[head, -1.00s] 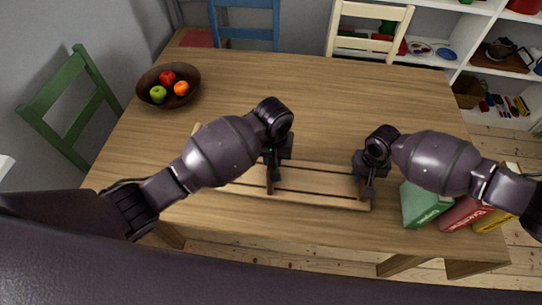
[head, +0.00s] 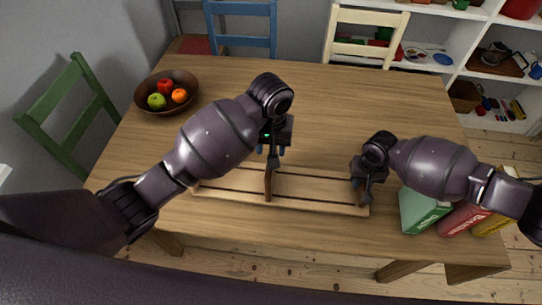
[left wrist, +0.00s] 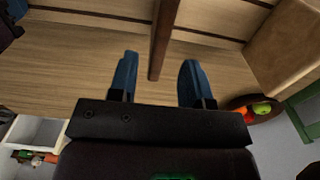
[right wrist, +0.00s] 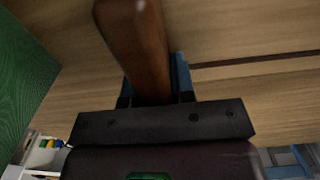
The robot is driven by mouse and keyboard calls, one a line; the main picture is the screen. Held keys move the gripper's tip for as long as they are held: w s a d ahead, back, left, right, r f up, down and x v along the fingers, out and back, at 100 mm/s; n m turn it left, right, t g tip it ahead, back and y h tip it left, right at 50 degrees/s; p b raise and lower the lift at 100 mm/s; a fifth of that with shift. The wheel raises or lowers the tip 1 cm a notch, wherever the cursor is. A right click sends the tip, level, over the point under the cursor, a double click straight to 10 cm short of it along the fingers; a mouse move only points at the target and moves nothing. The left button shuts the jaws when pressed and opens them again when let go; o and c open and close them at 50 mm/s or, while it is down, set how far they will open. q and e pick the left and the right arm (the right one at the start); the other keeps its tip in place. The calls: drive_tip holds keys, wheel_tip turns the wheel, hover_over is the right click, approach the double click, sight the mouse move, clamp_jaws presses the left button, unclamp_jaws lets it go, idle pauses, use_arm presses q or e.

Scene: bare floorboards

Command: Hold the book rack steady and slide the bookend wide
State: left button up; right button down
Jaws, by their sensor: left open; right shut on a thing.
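The wooden book rack (head: 315,190) lies along the table's near side, with dark lengthwise grooves. A thin dark brown bookend (head: 268,182) stands upright across its middle. My left gripper (head: 274,148) is open, just behind and above the bookend. In the left wrist view the bookend (left wrist: 164,42) lines up between the spread blue fingers, touching neither. My right gripper (head: 366,180) is shut on a brown upright (head: 360,193) at the rack's right end; this upright (right wrist: 138,40) fills the gap between the fingers in the right wrist view.
A fruit bowl (head: 150,103) sits at the far left. The table's middle and back are clear.

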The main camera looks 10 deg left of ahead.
use_arm(q)
drive_tip(key=shift+r, duration=1.9)
use_arm(e)
drive_tip(key=c, duration=0.9)
unclamp_jaws()
drive_tip(key=shift+r, duration=0.1)
